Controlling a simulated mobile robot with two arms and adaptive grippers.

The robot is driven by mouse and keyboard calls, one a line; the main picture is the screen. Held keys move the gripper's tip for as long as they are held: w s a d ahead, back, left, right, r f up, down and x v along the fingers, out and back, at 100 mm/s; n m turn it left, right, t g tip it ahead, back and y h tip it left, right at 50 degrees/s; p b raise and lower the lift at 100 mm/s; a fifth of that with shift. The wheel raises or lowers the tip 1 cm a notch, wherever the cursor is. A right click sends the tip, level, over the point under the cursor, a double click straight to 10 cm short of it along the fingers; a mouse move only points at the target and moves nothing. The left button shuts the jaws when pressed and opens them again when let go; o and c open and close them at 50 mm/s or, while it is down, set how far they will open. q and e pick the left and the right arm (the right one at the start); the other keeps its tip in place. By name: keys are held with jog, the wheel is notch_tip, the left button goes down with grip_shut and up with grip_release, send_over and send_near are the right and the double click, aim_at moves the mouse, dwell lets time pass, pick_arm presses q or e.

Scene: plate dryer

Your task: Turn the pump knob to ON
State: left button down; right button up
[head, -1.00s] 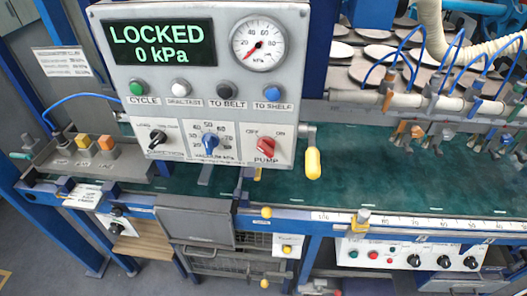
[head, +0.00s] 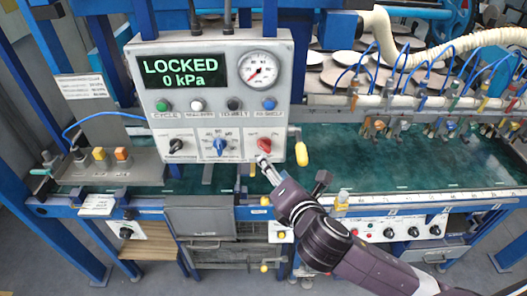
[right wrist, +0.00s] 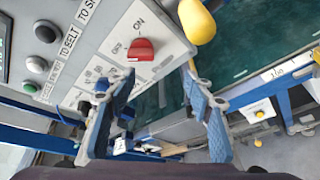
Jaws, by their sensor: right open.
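The red pump knob (head: 264,145) is at the lower right of the grey control panel (head: 150,131). In the right wrist view the red knob (right wrist: 141,50) is near the top, beside the ON and OFF labels. I cannot tell exactly which way it points. My right gripper (head: 264,162) is just below the knob in the head view. In the right wrist view my right gripper (right wrist: 150,85) is open with nothing between its fingers, and the knob lies beyond the fingertips, apart from them. My left gripper is not in view.
The display (head: 183,73) reads LOCKED and 0 kPa. A yellow-handled lever (head: 301,153) is close to the right of the knob. A blue knob (head: 220,146) and a black knob (head: 176,145) are to its left. The green belt (head: 400,160) runs below the panel.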

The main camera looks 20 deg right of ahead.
aim_at(265, 150)
notch_tip(265, 150, up, 4)
jog(key=s, duration=0.1)
jog(key=shift+n, duration=0.4)
jog(key=x, duration=0.2)
jog(key=p+x, duration=0.1)
jog(key=x, duration=0.1)
jog(key=p+x, duration=0.1)
jog(key=x, duration=0.1)
jog(key=shift+w+a, duration=0.15)
jog(key=shift+a, duration=0.2)
jog(key=shift+w+f+p, duration=0.3)
jog(key=shift+w, duration=0.25)
jog(key=shift+c, duration=0.3)
jog(key=c, duration=1.1)
jog(key=shift+t, duration=0.3)
